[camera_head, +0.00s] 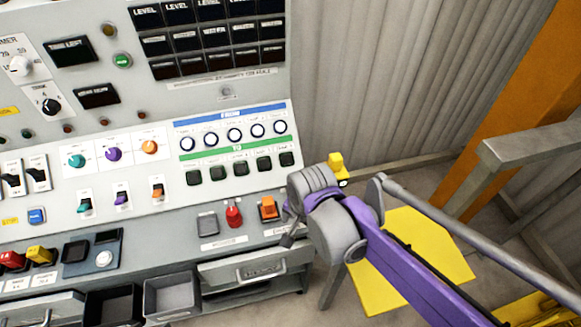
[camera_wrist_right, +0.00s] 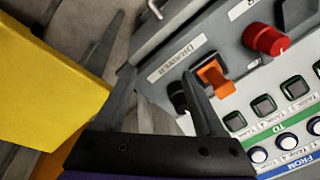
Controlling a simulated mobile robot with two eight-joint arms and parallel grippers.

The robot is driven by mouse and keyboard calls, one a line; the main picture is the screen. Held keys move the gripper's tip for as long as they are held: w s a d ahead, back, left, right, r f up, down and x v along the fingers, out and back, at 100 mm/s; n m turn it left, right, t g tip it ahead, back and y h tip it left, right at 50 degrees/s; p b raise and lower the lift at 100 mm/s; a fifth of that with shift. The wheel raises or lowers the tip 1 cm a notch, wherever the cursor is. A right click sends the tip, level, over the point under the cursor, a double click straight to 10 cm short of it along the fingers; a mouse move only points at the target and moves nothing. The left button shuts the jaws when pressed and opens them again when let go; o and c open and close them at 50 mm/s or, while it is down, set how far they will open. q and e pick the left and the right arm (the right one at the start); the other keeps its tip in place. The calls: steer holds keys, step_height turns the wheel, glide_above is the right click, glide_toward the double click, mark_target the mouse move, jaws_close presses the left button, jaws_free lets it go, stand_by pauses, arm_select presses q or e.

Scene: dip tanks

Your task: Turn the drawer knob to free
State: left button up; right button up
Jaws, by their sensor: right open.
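The drawer knob is a small black knob (camera_wrist_right: 178,97) on the grey desk panel in the right wrist view, beside the DRAWER label (camera_wrist_right: 176,60). My right gripper (camera_wrist_right: 160,70) is open, its fingers spread and pointing toward the panel. The knob appears between the fingers, close to the right-hand finger, which partly overlaps it; I cannot tell whether they touch. In the head view my right gripper (camera_head: 287,232) is at the right end of the desk and hides the knob. The knob's setting cannot be read. My left gripper is not in view.
An orange switch (camera_head: 268,208) and a red knob (camera_head: 234,215) stand just left of my right gripper. A drawer front with a handle (camera_head: 261,270) is below. Open grey bins (camera_head: 172,296) lie further left. Grey railings (camera_head: 530,147) are at the right.

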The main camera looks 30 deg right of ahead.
steer(key=w+d+r+m+g+p, duration=0.2)
steer(key=w+d+r+m+p, duration=0.3)
steer(key=w+r+m, duration=0.55)
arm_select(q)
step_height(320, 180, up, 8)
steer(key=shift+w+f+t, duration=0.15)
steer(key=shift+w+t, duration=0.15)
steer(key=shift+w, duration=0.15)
arm_select(e)
steer(key=shift+m, duration=0.75)
steer(key=f, duration=0.4)
steer(key=s+f, duration=0.1)
steer(key=f, duration=0.3)
steer(key=a+f, duration=0.1)
steer(key=f, duration=0.3)
steer(key=shift+s+a+f, duration=0.1)
steer(key=shift+s+f, duration=0.25)
steer(key=shift+f, duration=0.05)
jaws_close()
